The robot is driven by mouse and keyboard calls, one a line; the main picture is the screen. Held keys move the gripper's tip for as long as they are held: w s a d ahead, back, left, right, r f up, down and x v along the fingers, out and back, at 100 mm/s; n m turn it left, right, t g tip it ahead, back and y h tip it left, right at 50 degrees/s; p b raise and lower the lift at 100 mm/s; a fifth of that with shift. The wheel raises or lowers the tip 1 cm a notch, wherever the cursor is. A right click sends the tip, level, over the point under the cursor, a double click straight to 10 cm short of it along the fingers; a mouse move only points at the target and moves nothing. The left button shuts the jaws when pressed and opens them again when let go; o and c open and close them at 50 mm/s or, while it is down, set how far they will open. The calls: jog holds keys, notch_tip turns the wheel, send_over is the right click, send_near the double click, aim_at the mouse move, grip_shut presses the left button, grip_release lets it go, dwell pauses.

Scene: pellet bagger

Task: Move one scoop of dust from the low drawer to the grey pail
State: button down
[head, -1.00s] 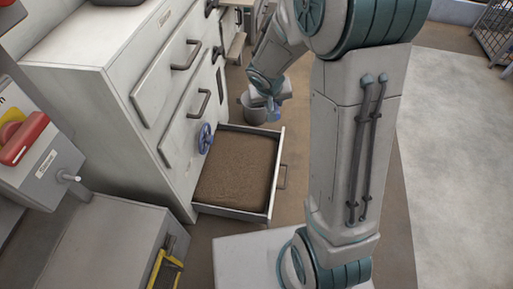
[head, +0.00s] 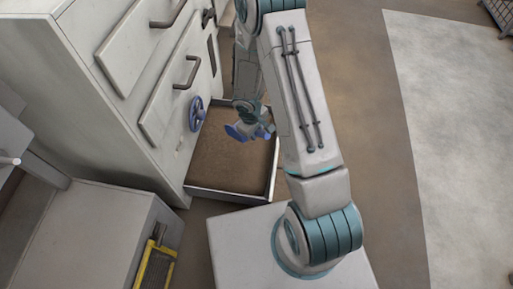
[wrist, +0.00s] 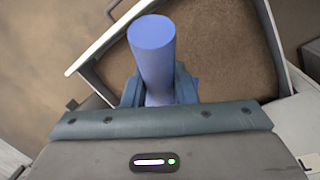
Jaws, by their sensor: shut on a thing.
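The low drawer (head: 232,196) is pulled out and holds a bed of brown dust (head: 222,165), which also shows in the wrist view (wrist: 228,52). My gripper (head: 254,130) is over the drawer's far part. It is shut on the blue scoop (head: 235,132), whose round blue handle (wrist: 152,50) stands between the fingers in the wrist view. I cannot tell whether the scoop touches the dust or holds any. The grey pail does not show now.
A blue handwheel (head: 196,114) sticks out of the cabinet (head: 100,110) left of the drawer. A grey box (head: 75,235) with a yellow-framed part (head: 156,265) stands at the lower left. Open floor (head: 375,150) lies to the right.

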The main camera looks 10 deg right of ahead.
notch_tip(320, 180, down, 14)
jog(key=a+n+b, duration=0.1)
jog(key=b, duration=0.6)
jog(key=w+a+f+p, duration=0.2)
jog(key=w+a, duration=0.2)
jog(key=w, duration=0.1)
jog(key=s+d+r+t+y+b, duration=0.1)
jog(key=s+d+r+t+b, duration=0.1)
jog(key=r+b, duration=0.6)
jog(key=shift+s+d+r+y, duration=0.2)
jog(key=shift+s+y, duration=0.1)
jog(key=shift+s, duration=0.45)
